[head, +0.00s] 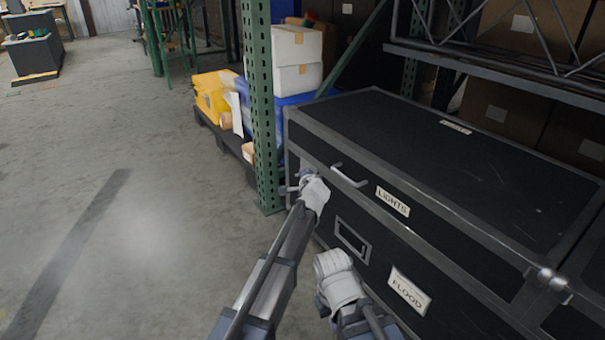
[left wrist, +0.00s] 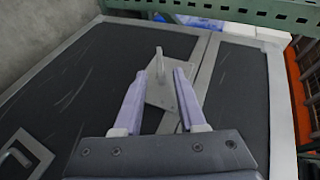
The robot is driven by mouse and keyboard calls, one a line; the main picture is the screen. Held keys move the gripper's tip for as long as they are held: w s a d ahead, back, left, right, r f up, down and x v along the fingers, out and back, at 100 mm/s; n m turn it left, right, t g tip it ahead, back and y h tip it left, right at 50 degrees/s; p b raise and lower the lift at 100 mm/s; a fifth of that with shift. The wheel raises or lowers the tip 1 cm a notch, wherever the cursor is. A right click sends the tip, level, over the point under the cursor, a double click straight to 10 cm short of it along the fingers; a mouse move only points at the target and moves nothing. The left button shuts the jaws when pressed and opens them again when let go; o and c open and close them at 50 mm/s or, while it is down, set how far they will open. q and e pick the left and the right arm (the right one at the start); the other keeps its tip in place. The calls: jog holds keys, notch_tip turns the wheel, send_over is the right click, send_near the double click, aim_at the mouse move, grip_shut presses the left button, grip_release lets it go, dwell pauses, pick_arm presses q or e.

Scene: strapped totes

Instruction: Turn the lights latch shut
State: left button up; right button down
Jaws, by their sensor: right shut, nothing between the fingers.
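The black case labelled LIGHTS (head: 393,202) has a metal latch at its left front end, mostly hidden behind my left gripper (head: 304,183) in the head view. In the left wrist view, the latch (left wrist: 160,63) is a small grey handle standing on a diamond-shaped plate (left wrist: 160,92). My left gripper (left wrist: 170,75) is open, its two fingers apart on either side of the plate, with the handle just beyond the tips. I cannot tell whether either finger touches it. My right gripper (head: 332,263) is shut and empty in front of the lower case labelled FLOOD (head: 409,291).
A bar handle (head: 349,176) stands out near the left gripper. Another latch (head: 550,280) is at the right end. A green rack post (head: 264,110) rises close left of the cases. The floor (head: 140,230) at left is clear.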

pick_arm(q)
jog(key=shift+p+v, duration=0.35)
jog(key=shift+v, duration=1.2)
